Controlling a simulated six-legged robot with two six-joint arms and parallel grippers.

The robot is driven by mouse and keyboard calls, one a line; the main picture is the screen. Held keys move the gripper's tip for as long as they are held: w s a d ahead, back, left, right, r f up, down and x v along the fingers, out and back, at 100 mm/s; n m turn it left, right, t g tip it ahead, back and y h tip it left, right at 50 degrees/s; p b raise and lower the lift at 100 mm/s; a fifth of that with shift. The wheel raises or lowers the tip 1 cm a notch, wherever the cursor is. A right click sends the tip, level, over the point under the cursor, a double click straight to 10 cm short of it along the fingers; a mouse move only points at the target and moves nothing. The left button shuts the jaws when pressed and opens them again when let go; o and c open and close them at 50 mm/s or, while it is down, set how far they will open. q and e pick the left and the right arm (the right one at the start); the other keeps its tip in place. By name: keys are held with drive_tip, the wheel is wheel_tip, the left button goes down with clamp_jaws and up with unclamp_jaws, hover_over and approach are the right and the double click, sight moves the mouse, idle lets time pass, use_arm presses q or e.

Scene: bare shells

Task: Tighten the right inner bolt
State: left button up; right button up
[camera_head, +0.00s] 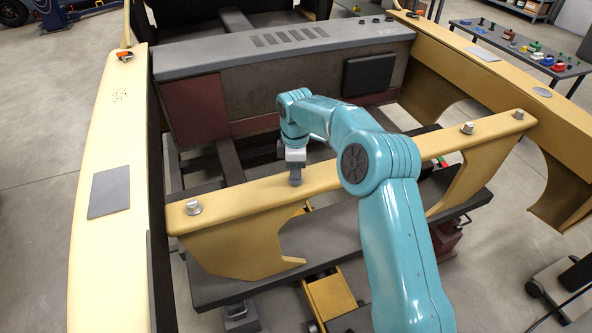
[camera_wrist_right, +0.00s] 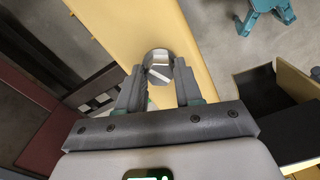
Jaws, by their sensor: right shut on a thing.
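A yellow crossbar (camera_head: 350,168) spans the yellow frame and carries silver bolts on its top. One bolt (camera_head: 193,208) stands at its left end, and two more, an inner one (camera_head: 467,128) and an outer one (camera_head: 518,114), stand toward its right end. My right gripper (camera_head: 295,180) points down onto the bar between them. In the wrist view my right gripper (camera_wrist_right: 158,80) is shut on a round silver bolt head (camera_wrist_right: 158,64) with a flat bar or slot across it. In the head view the fingers hide this bolt. My left gripper is not in view.
Long yellow side rails (camera_head: 105,190) flank the crossbar. A grey panel (camera_head: 285,48) closes the far side. A dark table (camera_head: 510,45) with small coloured parts stands at the far right. My right arm covers the middle of the bar.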

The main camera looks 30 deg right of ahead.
drive_tip(key=m, duration=0.5)
drive_tip(key=shift+w+r, duration=0.15)
drive_tip(key=shift+r, duration=0.2)
drive_tip(key=shift+m, duration=0.3)
drive_tip(key=o, duration=0.8)
drive_tip(key=shift+o, duration=1.2)
drive_tip(key=shift+f, duration=0.15)
wheel_tip(320, 180, up, 6)
drive_tip(key=shift+f+b, duration=0.15)
drive_tip(key=shift+b, duration=0.35)
wheel_tip(320, 180, up, 11)
drive_tip(key=p, duration=0.2)
drive_tip(key=shift+f, duration=0.15)
